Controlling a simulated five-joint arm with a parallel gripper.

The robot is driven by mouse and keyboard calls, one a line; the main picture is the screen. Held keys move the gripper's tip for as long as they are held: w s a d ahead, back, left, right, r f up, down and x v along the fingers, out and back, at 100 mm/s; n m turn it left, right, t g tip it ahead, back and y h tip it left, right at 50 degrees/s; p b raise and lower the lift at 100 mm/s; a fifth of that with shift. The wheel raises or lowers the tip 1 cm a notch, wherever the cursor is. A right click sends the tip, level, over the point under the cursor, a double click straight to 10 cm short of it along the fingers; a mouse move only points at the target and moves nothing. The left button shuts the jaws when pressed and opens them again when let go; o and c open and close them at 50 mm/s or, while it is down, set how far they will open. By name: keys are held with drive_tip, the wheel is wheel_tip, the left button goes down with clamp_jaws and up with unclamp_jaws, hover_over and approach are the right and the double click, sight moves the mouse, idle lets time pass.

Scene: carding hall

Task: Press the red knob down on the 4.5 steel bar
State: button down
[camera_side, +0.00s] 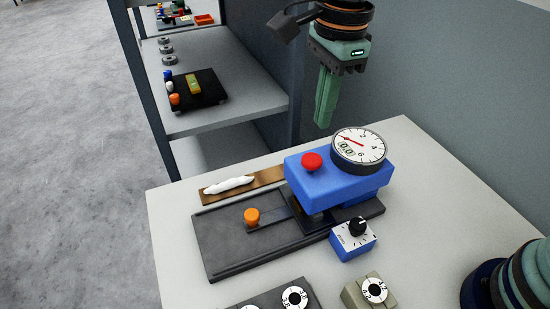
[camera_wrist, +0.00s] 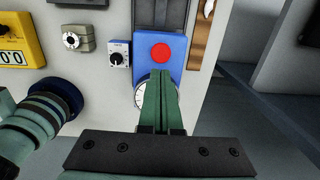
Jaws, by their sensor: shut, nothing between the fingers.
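The red knob (camera_side: 313,160) stands on top of a blue gauge block (camera_side: 330,187) with a round white dial (camera_side: 358,150) reading 0.0. The knob also shows in the wrist view (camera_wrist: 161,52). A dark strip with an orange knob (camera_side: 252,216) runs in under the block on a dark base plate (camera_side: 225,240). No 4.5 mark is legible on it. My gripper (camera_side: 322,122) is shut and empty, pointing down above and behind the gauge. In the wrist view, my fingers (camera_wrist: 159,84) cover part of the dial, and their tips appear just below the knob.
A blue box with a black dial (camera_side: 353,243) stands beside the base. Pieces with round labels (camera_side: 375,291) sit at the front. A wooden strip with white fluff (camera_side: 228,185) lies behind the base. A yellow device (camera_wrist: 12,50) shows in the wrist view. A shelf (camera_side: 225,105) stands behind.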

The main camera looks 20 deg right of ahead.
sight(315, 160)
wheel_tip(315, 160, down, 8)
drive_tip(key=shift+w+a+r, duration=0.1)
drive_tip(key=shift+a+r, duration=0.05)
drive_tip(key=shift+r, duration=0.1)
drive_tip(key=shift+f, duration=1)
wheel_tip(315, 160, up, 15)
drive_tip(key=shift+s+d, duration=0.25)
drive_tip(key=shift+f, duration=0.1)
idle(0.5)
